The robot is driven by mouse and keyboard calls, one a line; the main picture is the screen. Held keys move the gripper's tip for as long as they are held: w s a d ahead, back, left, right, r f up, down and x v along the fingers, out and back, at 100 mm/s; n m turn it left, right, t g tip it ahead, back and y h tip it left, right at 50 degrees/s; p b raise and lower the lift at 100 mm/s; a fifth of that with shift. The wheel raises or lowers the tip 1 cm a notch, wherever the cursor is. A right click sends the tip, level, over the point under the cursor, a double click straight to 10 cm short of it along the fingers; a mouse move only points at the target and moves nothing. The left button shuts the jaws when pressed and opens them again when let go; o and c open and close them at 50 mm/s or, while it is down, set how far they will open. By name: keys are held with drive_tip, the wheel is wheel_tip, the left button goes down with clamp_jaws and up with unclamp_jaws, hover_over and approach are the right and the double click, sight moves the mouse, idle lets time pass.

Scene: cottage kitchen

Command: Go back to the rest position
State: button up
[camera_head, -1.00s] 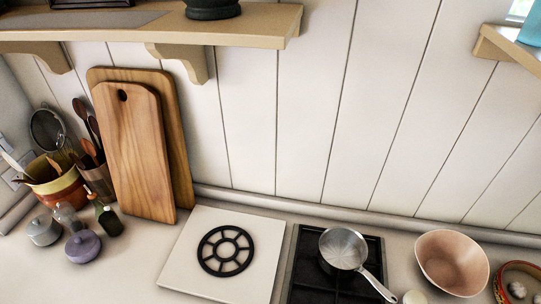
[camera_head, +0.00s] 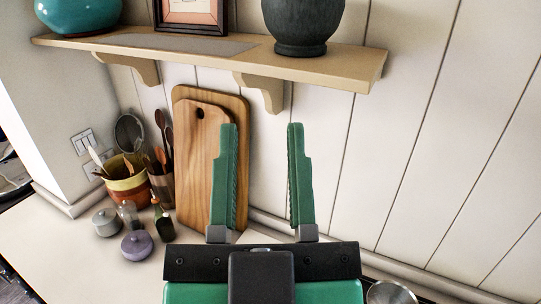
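My gripper (camera_head: 262,178) is in the lower middle of the head view. Its two green fingers point up and stand wide apart. Nothing is between them, so it is open and empty. The left finger overlaps the wooden cutting boards (camera_head: 202,165) in the picture. The gripper's body hides the counter behind it, where the white board with the black trivet was seen before.
A wooden shelf (camera_head: 215,62) above holds a dark vase (camera_head: 302,25), a picture frame and a teal pot (camera_head: 78,14). Utensil pots (camera_head: 128,183), small jars (camera_head: 137,246) and a green bottle stand left on the counter (camera_head: 60,240). A metal pan (camera_head: 391,293) shows at the bottom edge.

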wheel_tip(320, 180, up, 17)
drive_tip(key=p, duration=1.6)
drive_tip(key=shift+f, duration=0.2)
